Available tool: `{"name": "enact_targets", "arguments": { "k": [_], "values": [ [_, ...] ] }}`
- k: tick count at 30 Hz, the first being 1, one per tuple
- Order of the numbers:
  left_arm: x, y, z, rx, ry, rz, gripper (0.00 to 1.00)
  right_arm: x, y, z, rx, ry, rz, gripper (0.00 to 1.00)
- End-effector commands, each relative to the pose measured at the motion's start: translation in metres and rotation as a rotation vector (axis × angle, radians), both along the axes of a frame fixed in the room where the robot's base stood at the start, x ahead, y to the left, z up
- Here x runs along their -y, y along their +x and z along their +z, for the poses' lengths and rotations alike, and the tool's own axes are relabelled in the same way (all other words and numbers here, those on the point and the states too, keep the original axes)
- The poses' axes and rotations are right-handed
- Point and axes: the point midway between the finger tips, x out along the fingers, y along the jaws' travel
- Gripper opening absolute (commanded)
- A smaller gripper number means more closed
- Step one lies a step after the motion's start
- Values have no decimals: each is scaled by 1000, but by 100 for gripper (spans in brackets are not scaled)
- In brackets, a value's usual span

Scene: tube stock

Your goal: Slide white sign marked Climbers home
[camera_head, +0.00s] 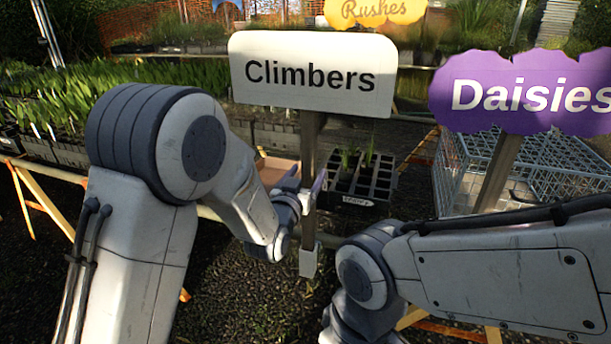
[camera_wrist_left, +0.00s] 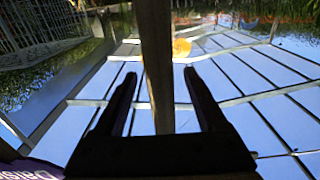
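The white sign marked Climbers (camera_head: 312,75) stands roughly upright at the top middle of the head view, on a brown wooden post (camera_head: 309,150). The post's lower end meets a small pale grey block (camera_head: 308,262); I cannot tell how the two are joined. My left gripper (camera_head: 312,192) is at the middle of the post, below the board. In the left wrist view the post (camera_wrist_left: 156,60) runs between the two dark fingers of my left gripper (camera_wrist_left: 160,74), with a visible gap on each side. My right arm crosses the lower right; its gripper is out of view.
A purple Daisies sign (camera_head: 525,92) on its own post stands at the right, before a wire crate (camera_head: 560,165). A yellow Rushes sign (camera_head: 375,11) is behind. A dark cell tray (camera_head: 360,178) with small plants lies behind the Climbers post. Plant benches fill the left.

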Motion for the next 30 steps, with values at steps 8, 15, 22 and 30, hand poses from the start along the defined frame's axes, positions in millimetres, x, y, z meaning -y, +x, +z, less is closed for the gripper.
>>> {"name": "enact_targets", "arguments": {
  "k": [8, 15, 22, 30],
  "values": [
    [-2, -7, -3, -7, 2, 0, 75, 0, 0, -2, 0, 0, 0, 50],
    [-16, -49, -3, -4, 1, 0, 75, 0, 0, -11, 0, 0, 0, 50],
    [-27, -81, -7, 5, -3, 1, 75, 0, 0, -42, 0, 0, 0, 50],
    [-31, -94, -4, 3, -1, 0, 75, 0, 0, -72, 0, 0, 0, 50]
  ]
}}
